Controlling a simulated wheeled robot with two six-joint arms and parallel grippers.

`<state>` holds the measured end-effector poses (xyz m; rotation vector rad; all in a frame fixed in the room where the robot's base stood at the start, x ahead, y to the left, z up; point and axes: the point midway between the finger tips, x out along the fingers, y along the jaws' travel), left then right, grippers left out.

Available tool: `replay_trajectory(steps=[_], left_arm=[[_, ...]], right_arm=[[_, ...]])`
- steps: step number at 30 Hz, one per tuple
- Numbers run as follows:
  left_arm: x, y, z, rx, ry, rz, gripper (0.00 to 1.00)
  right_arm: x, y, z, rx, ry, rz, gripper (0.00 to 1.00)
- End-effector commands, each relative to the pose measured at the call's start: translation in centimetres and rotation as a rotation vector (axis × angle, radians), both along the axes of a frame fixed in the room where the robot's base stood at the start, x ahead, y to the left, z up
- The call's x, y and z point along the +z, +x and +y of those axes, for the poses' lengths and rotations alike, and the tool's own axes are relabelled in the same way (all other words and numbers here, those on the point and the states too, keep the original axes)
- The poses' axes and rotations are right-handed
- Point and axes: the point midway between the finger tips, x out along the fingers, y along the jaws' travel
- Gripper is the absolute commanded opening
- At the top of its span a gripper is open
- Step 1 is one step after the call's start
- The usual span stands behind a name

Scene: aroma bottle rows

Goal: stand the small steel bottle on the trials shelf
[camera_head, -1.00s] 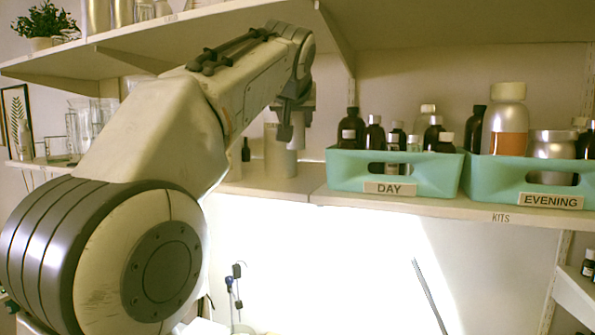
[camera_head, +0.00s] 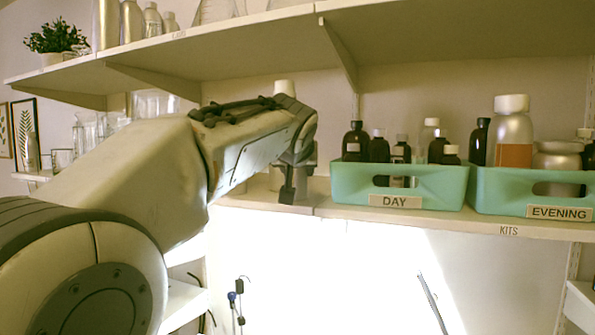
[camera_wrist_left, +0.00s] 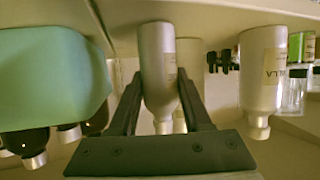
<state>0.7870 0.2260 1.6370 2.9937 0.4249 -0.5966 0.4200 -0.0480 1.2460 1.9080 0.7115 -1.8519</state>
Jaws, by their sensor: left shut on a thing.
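The small steel bottle (camera_wrist_left: 157,75) is between the two fingers of my left gripper (camera_wrist_left: 158,95) in the left wrist view, which shows the scene upside down. The gripper is shut on its body. The base is close to the shelf surface (camera_wrist_left: 120,12); I cannot tell whether it touches. In the head view my left gripper (camera_head: 290,188) is at the middle shelf, left of the DAY bin, and mostly hides what it holds. No trials label is readable. My right gripper is not in view.
The green DAY bin (camera_head: 350,186) and EVENING bin (camera_head: 490,196) hold bottles on the KITS shelf section. In the wrist view, a labelled pale bottle (camera_wrist_left: 262,75) stands to the right and another bottle (camera_wrist_left: 190,58) behind. The upper shelf (camera_head: 240,42) overhangs the arm.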

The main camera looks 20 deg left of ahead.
Motion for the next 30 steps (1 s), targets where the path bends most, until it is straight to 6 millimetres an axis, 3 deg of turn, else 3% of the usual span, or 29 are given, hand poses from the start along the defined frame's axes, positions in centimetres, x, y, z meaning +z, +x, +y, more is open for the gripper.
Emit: replay_trajectory(steps=[2,3,4,5,17,30], left_arm=[[-0.4,0.0,0.0,0.000,0.000,-0.001,0.00],[-0.2,0.0,0.0,0.000,0.000,0.000,0.64],[-0.2,0.0,0.0,0.000,0.000,0.000,0.75],[-0.2,0.0,0.0,0.000,0.000,0.001,0.79],[0.2,-0.2,-0.1,-0.001,0.000,-0.001,0.79],[3.3,-7.9,-2.4,-0.005,-0.001,-0.003,0.79]], right_arm=[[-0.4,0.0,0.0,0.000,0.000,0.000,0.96],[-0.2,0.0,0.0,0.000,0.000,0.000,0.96],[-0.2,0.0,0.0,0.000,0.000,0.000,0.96],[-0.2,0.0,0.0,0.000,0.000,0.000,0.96],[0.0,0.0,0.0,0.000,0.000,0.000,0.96],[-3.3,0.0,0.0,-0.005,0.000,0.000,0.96]])
